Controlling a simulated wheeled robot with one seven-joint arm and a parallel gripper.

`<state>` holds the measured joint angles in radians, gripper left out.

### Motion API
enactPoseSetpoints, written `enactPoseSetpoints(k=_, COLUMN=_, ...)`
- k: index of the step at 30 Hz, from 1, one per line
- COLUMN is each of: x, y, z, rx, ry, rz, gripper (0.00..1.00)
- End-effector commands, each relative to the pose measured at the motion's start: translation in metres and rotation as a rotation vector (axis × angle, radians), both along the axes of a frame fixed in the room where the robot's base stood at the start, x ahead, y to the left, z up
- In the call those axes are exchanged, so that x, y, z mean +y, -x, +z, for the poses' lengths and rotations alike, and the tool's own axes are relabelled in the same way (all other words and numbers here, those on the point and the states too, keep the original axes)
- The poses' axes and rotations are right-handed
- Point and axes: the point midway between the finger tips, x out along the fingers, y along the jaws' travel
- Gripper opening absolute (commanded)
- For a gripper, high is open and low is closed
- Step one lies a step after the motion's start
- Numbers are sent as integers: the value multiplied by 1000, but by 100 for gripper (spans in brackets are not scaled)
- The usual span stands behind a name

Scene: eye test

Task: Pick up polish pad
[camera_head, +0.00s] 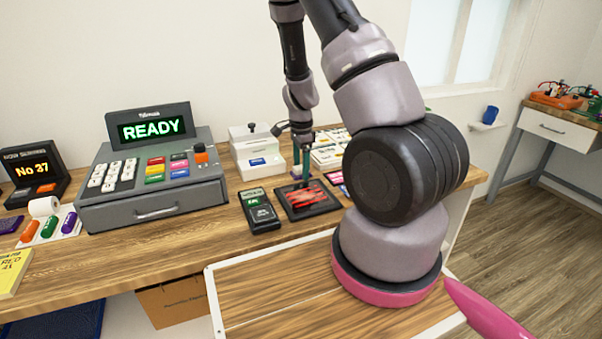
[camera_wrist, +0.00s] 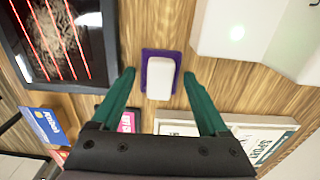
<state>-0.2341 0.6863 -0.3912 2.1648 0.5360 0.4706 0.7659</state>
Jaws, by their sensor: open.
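A small white pad on a purple backing (camera_wrist: 160,78), which looks like the polish pad, lies on the wooden counter in the wrist view. My gripper (camera_wrist: 159,74) is open and empty, with its two green fingers to the left and right of the pad in the picture. I see gaps between pad and fingers; their height over the counter is hard to tell. In the head view my gripper (camera_head: 302,168) points down between the white box and the red-lit scanner. I cannot make out the pad there.
The scanner (camera_head: 306,211) with red lines and a card terminal (camera_head: 260,211) lie close by. A white box (camera_head: 256,160) stands behind them, and a cash register (camera_head: 150,190) to the left. A blue card (camera_wrist: 45,125) and a framed sign (camera_wrist: 262,136) lie near my fingers.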

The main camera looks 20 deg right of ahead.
Motion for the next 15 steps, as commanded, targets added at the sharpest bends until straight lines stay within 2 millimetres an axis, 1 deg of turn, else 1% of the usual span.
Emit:
enactPoseSetpoints(k=2, x=0, y=0, z=-4, rx=0, ry=0, rz=0, gripper=78)
enactPoseSetpoints(k=8, x=0, y=0, z=-3, rx=-1, ry=-1, rz=0, gripper=78)
enactPoseSetpoints(k=9, x=0, y=0, z=-3, rx=-1, ry=-1, rz=0, gripper=62)
enactPoseSetpoints(k=11, x=0, y=0, z=-3, rx=-1, ry=-1, rz=0, gripper=39)
enactPoseSetpoints(k=12, x=0, y=0, z=-3, rx=-1, ry=-1, rz=1, gripper=24)
enactPoseSetpoints(k=13, x=0, y=0, z=-3, rx=-1, ry=-1, rz=0, gripper=12)
enactPoseSetpoints(k=14, x=0, y=0, z=-3, rx=-1, ry=-1, rz=0, gripper=9)
enactPoseSetpoints(k=15, x=0, y=0, z=-3, rx=-1, ry=-1, rz=1, gripper=9)
